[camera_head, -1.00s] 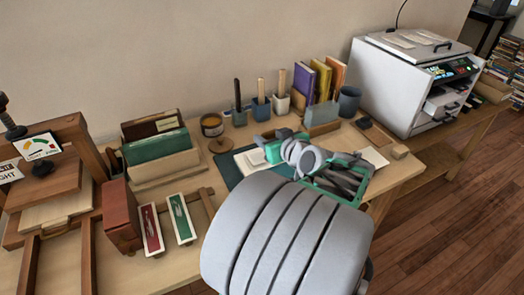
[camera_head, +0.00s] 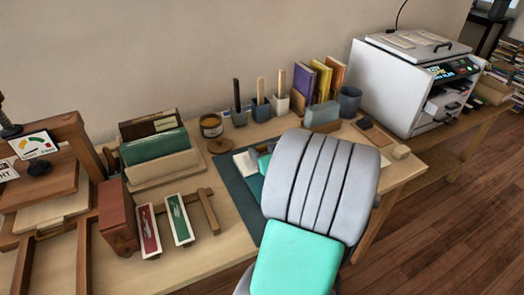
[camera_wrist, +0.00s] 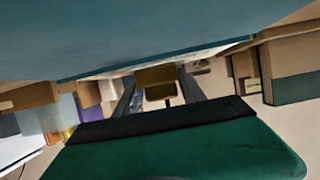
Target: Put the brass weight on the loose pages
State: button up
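The brass weight (camera_wrist: 155,76) shows in the wrist view as a small golden-brown piece between my two dark fingers. My gripper (camera_wrist: 158,84) appears closed on it, with the fingers against its two sides. In the head view my arm hides the weight and fingers. The loose pages (camera_head: 242,161) show as a pale sheet on the dark teal mat, mostly behind my arm. In the wrist view, which looks upside down, the mat fills the top, with a thin pale strip along its edge. I cannot tell whether the weight touches the pages.
Behind the mat (camera_head: 234,185) stand pen cups (camera_head: 260,110), a jar (camera_head: 211,126) and upright books (camera_head: 318,82). A file rack (camera_head: 162,165) and red and green boxes (camera_head: 180,218) stand left.

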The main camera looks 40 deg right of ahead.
jog(key=o, duration=0.4)
jog(key=shift+r, duration=0.25)
jog(key=p+v, duration=0.1)
jog(key=v, duration=1.1)
